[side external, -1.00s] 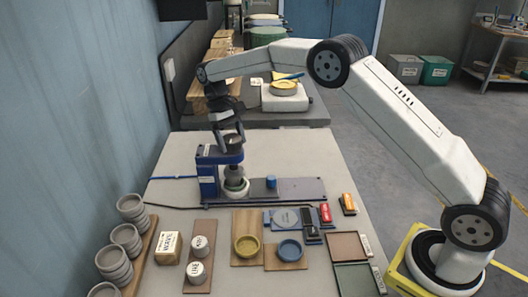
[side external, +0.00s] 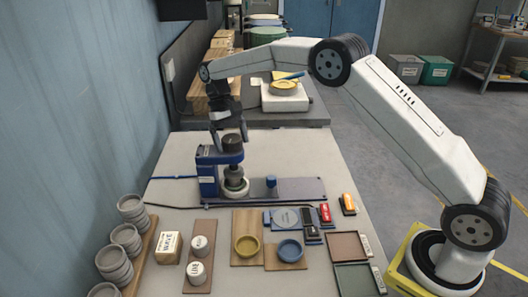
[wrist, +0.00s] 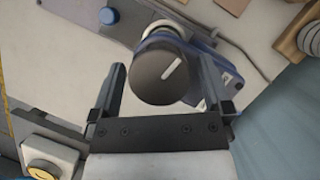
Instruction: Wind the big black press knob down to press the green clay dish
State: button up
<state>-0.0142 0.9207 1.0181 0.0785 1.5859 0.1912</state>
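The big black press knob (side external: 232,143) sits on top of the blue press (side external: 207,172) and shows its top with a white pointer line in the wrist view (wrist: 162,72). My gripper (side external: 228,130) is just above the knob, pointing down. In the wrist view my gripper (wrist: 163,75) is open, with one finger on each side of the knob's outline and gaps between. Below the press screw is a pale round mould (side external: 236,188) with a hint of green at its rim; the clay in it is mostly hidden.
A blue-topped peg (side external: 271,182) stands on the press's base plate (side external: 300,189). Bowls (side external: 246,246), stamps (side external: 325,212) and trays (side external: 349,246) lie in front. Stacked grey cups (side external: 125,238) stand at the left. The bench behind the press is clear.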

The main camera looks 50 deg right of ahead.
aim_at(235, 138)
jog(key=v, duration=0.7)
jog(key=shift+r, duration=0.35)
dwell(0.4)
jog(key=shift+w, duration=0.15)
jog(key=shift+f, duration=0.1)
dwell(0.3)
jog(key=shift+s+d+f+t, duration=0.1)
jog(key=shift+s+f+t, duration=0.3)
jog(key=shift+s, duration=0.2)
jog(key=shift+s+d+f+t, duration=0.1)
jog(key=shift+s+f+t, duration=0.25)
jog(key=shift+s, duration=0.25)
jog(key=s+f+n+t, duration=0.1)
jog(key=s+f, duration=0.3)
jog(key=s, duration=0.9)
jog(key=s+d+f+n+t, duration=0.1)
jog(key=s+f+t, duration=0.3)
jog(key=s, duration=0.8)
jog(key=shift+s+f+h, duration=0.4)
jog(key=shift+f, duration=0.15)
jog(key=shift+d+t, duration=0.1)
jog(key=shift+t, duration=0.15)
